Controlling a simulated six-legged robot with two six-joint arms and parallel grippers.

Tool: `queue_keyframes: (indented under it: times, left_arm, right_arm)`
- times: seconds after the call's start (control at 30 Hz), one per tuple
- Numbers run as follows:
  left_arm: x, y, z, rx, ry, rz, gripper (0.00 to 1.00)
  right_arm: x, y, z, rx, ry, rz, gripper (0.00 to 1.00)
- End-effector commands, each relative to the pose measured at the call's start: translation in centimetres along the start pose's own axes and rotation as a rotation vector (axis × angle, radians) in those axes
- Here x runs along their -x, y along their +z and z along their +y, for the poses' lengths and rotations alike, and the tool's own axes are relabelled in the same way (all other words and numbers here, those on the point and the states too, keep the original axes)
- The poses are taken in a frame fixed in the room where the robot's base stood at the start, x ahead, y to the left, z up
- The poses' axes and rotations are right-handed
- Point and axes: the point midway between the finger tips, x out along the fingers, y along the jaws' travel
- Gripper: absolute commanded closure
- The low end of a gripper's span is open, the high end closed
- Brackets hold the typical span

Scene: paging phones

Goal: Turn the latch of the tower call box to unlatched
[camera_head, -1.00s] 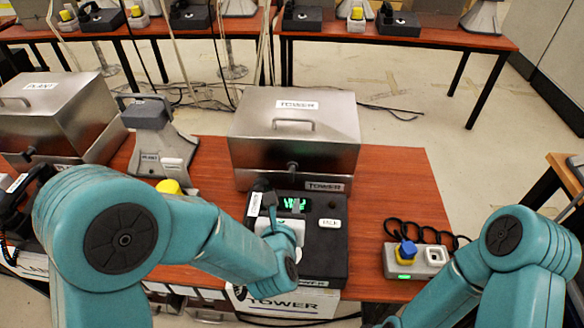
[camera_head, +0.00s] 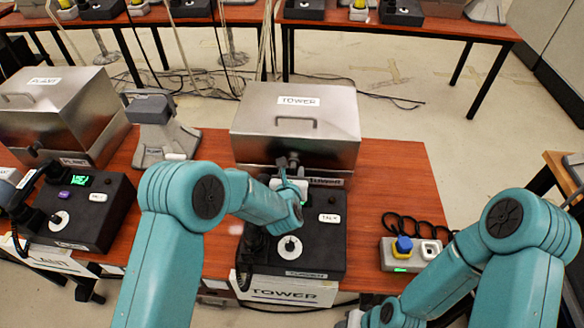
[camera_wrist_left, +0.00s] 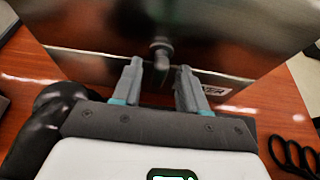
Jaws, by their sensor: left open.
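The tower call box is a steel box (camera_head: 258,148) with a "TOWER" label and a lid handle, at the middle of the table. Its latch (camera_head: 293,158) is a small dark knob low on the front face. It also shows in the left wrist view (camera_wrist_left: 160,48), just ahead of the fingers. My left gripper (camera_head: 285,168) is at the box front, close to the latch. In the left wrist view its two fingers (camera_wrist_left: 160,70) are apart with nothing between them, pointing at the latch. I cannot tell the latch's angle.
A black tower phone (camera_head: 325,240) with a dial is below my left wrist. A grey box with a blue knob (camera_head: 403,246) sits to the right. The plant box (camera_head: 55,110) and plant phone (camera_head: 95,220) are to the left. Table at right of the tower box is clear (camera_head: 400,175).

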Motion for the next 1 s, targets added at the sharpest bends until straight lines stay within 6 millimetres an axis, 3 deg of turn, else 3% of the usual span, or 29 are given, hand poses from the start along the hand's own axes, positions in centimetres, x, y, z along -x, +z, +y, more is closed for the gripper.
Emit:
queue_keyframes:
  times: [0.17, 0.4, 0.43, 0.5, 0.57, 0.83, 1.0]
  left_arm:
    - [-1.1, 0.1, 0.0, -0.001, -0.001, 0.0, 0.57]
    - [-1.3, 0.0, 0.0, -0.001, -0.001, 0.0, 0.57]
    - [-1.2, 0.0, 0.0, -0.001, -0.001, 0.0, 0.61]
    - [-1.2, 0.0, 0.0, -0.001, -0.001, 0.0, 0.83]
    - [-1.2, 0.0, 0.0, -0.001, -0.001, 0.0, 1.0]
    - [-1.2, -0.1, -0.1, -0.01, 0.003, 0.0, 1.0]
    - [-1.4, -0.4, -0.2, -0.058, 0.022, 0.0, 1.0]
  right_arm:
    - [0.3, 0.0, -0.1, 0.0, 0.0, 0.0, 0.57]
    - [0.3, 0.0, -0.1, 0.0, 0.0, 0.0, 0.57]
    - [0.3, 0.0, -0.1, 0.0, 0.0, 0.0, 0.57]
    - [0.3, 0.0, -0.1, 0.0, 0.0, 0.0, 0.57]
    - [0.3, 0.0, -0.1, 0.0, 0.0, 0.0, 0.57]
    - [0.0, 0.0, 0.0, 0.0, 0.0, 0.0, 0.57]
    - [-1.3, 0.0, 0.5, 0.0, 0.0, 0.0, 0.57]
